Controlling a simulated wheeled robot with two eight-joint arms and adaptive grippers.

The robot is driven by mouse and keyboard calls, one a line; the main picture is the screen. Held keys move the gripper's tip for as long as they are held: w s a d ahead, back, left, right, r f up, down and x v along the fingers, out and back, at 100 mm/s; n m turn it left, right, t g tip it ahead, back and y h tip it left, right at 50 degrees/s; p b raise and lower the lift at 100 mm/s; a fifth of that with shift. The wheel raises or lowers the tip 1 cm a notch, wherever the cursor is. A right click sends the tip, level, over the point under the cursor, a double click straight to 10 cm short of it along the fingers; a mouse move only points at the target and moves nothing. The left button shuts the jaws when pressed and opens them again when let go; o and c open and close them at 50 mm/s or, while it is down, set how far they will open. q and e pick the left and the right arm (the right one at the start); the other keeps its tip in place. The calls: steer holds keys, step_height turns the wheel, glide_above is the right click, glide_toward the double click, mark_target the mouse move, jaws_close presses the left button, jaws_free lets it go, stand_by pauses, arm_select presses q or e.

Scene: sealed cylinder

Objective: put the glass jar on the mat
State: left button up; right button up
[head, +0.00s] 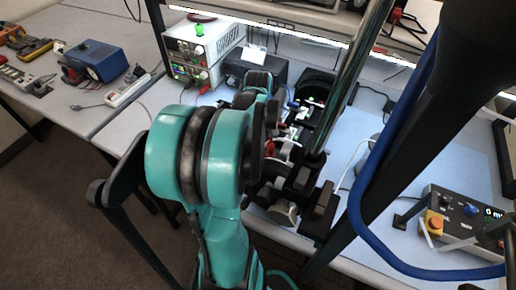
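My teal arm rises from the bottom, left of the middle, and reaches over the near edge of the bench. I take it as my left arm. Dark parts that look like its gripper (305,195) are over the bench near the middle, largely crowded by other dark parts, so I cannot tell whether they are open or shut. A small pale round object (285,212) shows beside them; I cannot tell whether it is the glass jar. A pale blue sheet (450,140), which looks like the mat, covers the bench at the right. I cannot make out my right gripper.
A white instrument (203,48) with a green knob stands at the back, beside a dark box (255,70). A control box (465,220) with an orange button is at the right. A blue box (95,60) and a power strip (128,90) are on the left table.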

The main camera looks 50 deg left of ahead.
arm_select(q)
steer(key=shift+f, duration=0.65)
steer(key=shift+f, duration=0.15)
steer(key=o, duration=1.3)
